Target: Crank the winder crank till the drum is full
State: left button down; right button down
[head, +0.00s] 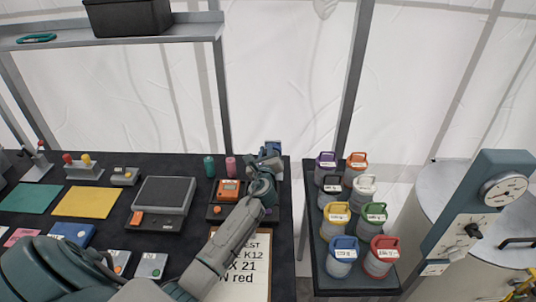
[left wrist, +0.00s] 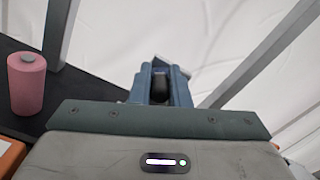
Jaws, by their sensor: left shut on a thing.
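The winder appears to be the dark-based unit with an orange counter box (head: 229,190) at the right end of the black table in the head view. My left arm covers much of it, and the drum cannot be made out. My left gripper (head: 270,150) is over the unit's far right side. In the left wrist view its blue-grey fingers (left wrist: 160,82) are closed around a dark rounded piece (left wrist: 159,90), which looks like the crank's knob. The rest of the crank is hidden. My right gripper is not seen.
A dark scale-like box (head: 163,194) is further left. A clipboard sheet (head: 252,272) lies in front. Several lidded jars fill the side table (head: 330,285) at right.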

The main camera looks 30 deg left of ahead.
pick_arm(q)
jog(key=c, duration=1.4)
grip_release()
jog(key=shift+o, duration=0.2)
jog(key=b+v, duration=0.2)
jog(key=v, duration=0.9)
jog(key=shift+f, duration=0.1)
